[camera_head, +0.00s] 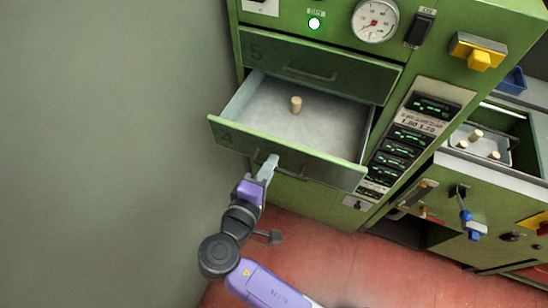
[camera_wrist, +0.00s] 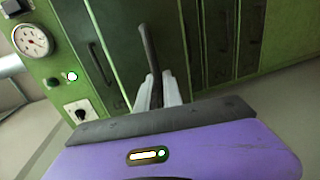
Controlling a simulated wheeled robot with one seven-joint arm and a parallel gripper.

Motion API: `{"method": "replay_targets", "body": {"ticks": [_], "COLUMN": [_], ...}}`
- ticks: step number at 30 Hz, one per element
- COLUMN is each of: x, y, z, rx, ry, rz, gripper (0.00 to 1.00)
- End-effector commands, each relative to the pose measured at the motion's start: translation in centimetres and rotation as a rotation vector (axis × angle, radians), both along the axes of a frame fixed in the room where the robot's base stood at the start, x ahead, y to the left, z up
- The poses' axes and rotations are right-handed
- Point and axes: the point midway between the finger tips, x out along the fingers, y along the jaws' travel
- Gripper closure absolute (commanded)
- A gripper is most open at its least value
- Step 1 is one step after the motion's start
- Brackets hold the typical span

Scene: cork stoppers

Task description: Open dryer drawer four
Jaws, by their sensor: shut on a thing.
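Dryer drawer four (camera_head: 338,173), with a green front marked 4, is pulled out of the green dryer cabinet and its pale inside shows. One cork stopper (camera_head: 296,104) stands upright inside it, toward the back. My gripper (camera_head: 270,163) is at the left part of the drawer's front, shut on its handle. In the wrist view, the pale fingers (camera_wrist: 158,90) close around the dark bar handle (camera_wrist: 149,48). The part of the handle between the fingers is hidden.
Closed drawer five (camera_head: 318,66) is just above, below a dial gauge (camera_head: 375,20). At right are a panel of displays (camera_head: 404,134) and a machine with a tray of corks (camera_head: 481,146). A grey wall (camera_head: 100,150) is at left; red floor lies below.

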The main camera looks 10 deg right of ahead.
Motion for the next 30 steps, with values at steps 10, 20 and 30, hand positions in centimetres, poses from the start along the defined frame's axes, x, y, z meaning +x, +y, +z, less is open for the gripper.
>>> {"method": "replay_targets", "body": {"ticks": [10,20,30], "x": [-0.1,-0.1,-3.3], "y": [0.0,0.0,2.5], "z": [-0.1,0.0,0.6], "rx": [0.000,-0.001,0.000], "ry": [0.003,0.001,0.000], "rz": [0.000,0.000,0.003], "gripper": [0.87,0.80,0.80]}}
